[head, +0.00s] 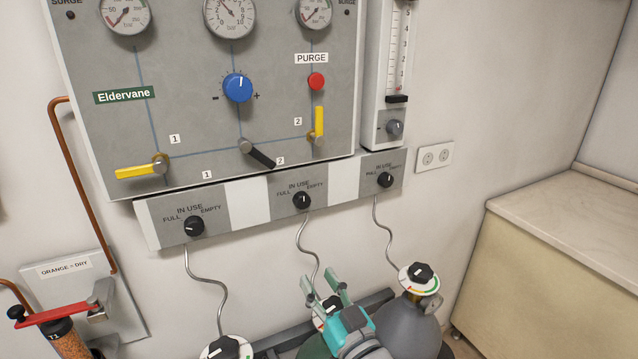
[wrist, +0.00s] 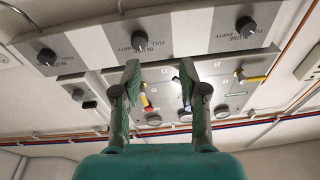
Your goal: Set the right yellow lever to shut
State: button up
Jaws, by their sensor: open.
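The right yellow lever (head: 319,122) is on the grey wall panel (head: 185,100), at the right end of its blue line, below the red PURGE button. Its handle points straight up from a metal pivot. In the wrist view, which shows the panel upside down, the lever (wrist: 145,100) is small beside the left finger, partly hidden. My gripper (head: 320,281) is open and empty, well below the panel and apart from the lever. Its two fingers (wrist: 158,68) point toward the panel in the wrist view.
The left yellow lever (head: 138,171) lies horizontal, and a black lever (head: 260,156) slants between. A strip with several black knobs (head: 302,200) juts below the panel. A flowmeter (head: 386,80) stands right of it. Gas cylinders (head: 410,320) with thin pipes are near my gripper; a counter (head: 570,220) is right.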

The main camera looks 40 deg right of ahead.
jog(key=w+d+r+t+h, duration=0.1)
jog(key=w+d+r, duration=0.15)
jog(key=r, duration=0.35)
jog(key=w+d+r, duration=0.1)
jog(key=d+r, duration=0.2)
jog(key=r, duration=0.3)
jog(key=t, duration=0.1)
send_near(320, 118)
jog(key=shift+n, duration=0.3)
jog(key=x, duration=1)
jog(key=shift+w+d+r, duration=0.1)
jog(key=shift+w+r, duration=0.05)
jog(key=shift+w, duration=0.1)
grip_shut()
